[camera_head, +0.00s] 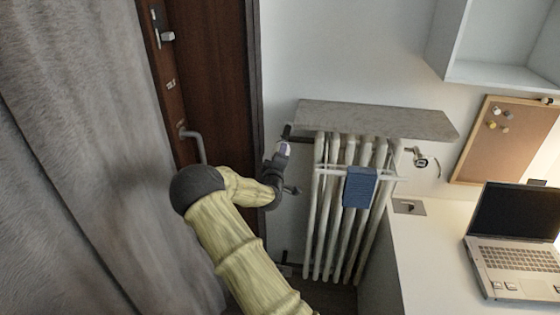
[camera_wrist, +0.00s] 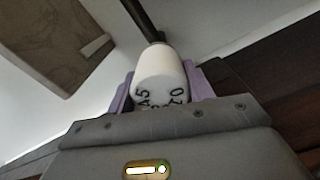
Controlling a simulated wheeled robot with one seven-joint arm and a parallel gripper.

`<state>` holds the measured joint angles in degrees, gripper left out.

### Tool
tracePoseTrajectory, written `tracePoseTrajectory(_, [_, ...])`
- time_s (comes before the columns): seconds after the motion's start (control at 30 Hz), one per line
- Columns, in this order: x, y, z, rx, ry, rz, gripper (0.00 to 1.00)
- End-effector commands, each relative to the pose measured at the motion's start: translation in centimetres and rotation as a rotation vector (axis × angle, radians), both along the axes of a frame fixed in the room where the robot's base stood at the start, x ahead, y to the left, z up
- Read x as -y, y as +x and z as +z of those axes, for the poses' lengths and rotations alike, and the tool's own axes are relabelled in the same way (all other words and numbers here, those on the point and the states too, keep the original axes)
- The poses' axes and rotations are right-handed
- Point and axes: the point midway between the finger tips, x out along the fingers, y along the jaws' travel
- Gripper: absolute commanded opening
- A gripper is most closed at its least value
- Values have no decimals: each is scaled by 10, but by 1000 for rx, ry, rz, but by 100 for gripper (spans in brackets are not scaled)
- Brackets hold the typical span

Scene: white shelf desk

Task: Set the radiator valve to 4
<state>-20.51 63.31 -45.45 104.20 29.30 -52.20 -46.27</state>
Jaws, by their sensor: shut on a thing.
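The radiator valve knob (camera_wrist: 160,72) is white and rounded, with dark numerals around its near rim. A 5 and a 0 can be made out in the wrist view; the other marks are partly hidden by my gripper's body, and I cannot tell the setting. My gripper (camera_head: 283,148) is at the upper left corner of the radiator (camera_head: 328,205). Its purple fingers lie on either side of the knob, shut on it. In the head view the knob is mostly hidden by the fingers. A dark pipe (camera_wrist: 141,20) runs from the knob's far end.
A stone shelf (camera_head: 375,118) tops the radiator, and a blue box (camera_head: 359,187) hangs on its front. A brown door (camera_head: 212,80) with a handle and a grey curtain (camera_head: 75,150) are at left. A white desk (camera_head: 430,265) with a laptop (camera_head: 515,240) is at right.

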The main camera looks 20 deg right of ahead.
Motion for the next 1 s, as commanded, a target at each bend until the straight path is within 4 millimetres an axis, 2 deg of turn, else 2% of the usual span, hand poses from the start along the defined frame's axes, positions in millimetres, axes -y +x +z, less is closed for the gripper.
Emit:
tracePoseTrajectory(0.3, [-2,1,-1,-69,-102,4,29])
tracePoseTrajectory(0.77, [-2,1,0,-77,-113,4,29])
tracePoseTrajectory(0.8, [-2,1,0,-77,-113,4,60])
tracePoseTrajectory(0.87, [-2,1,0,-77,-114,4,71])
tracePoseTrajectory(1.0, [-1,1,0,-77,-113,2,73])
